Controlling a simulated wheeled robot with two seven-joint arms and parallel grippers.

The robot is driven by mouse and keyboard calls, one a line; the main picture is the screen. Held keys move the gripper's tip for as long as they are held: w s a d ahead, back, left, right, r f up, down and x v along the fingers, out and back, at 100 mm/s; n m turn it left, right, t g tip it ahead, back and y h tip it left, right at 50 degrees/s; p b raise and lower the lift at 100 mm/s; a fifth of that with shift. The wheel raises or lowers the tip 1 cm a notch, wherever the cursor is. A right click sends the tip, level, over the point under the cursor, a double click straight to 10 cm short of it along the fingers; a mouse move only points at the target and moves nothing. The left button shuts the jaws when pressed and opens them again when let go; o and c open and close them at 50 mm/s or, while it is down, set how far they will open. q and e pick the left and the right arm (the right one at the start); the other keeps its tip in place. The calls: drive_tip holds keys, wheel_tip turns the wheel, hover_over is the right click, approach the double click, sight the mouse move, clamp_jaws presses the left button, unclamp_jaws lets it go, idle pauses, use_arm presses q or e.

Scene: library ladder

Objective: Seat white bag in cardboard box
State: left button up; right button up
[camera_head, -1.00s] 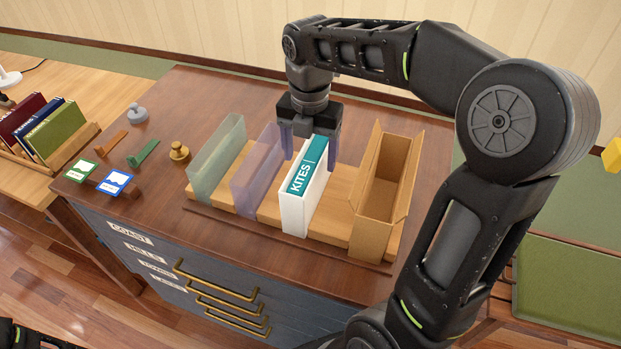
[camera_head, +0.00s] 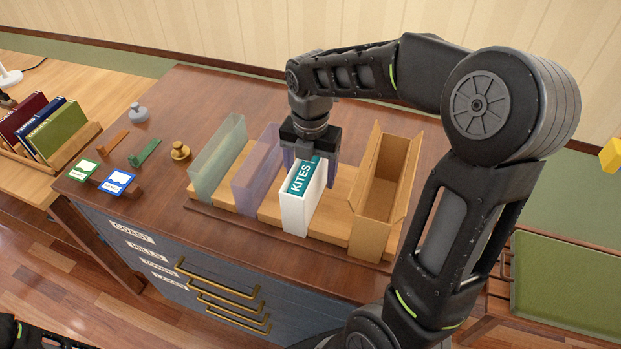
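A white upright sleeve (camera_head: 295,217), perhaps the white bag, stands in a slot of the wooden rack and holds a teal book marked KITES (camera_head: 301,177). The cardboard box (camera_head: 372,232) stands open-topped at the right end of the rack, its flaps up and its inside empty. My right gripper (camera_head: 310,172) points down over the sleeve's far upper part. Its fingers are apart, one on each side of the sleeve; I cannot tell whether they touch it. My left gripper is not in view; only a dark part shows in the bottom left corner.
A greenish clear holder (camera_head: 218,160) and a purple clear holder (camera_head: 258,175) stand left of the sleeve in the rack (camera_head: 330,222). A brass knob (camera_head: 180,151), a grey knob (camera_head: 138,112) and label cards lie left. Books (camera_head: 55,130) stand on the left table.

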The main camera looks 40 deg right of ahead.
drive_tip(key=c, duration=1.4)
drive_tip(key=shift+r, duration=0.1)
drive_tip(key=shift+c, duration=0.2)
wheel_tip(320, 180, up, 10)
drive_tip(key=shift+b, duration=0.5)
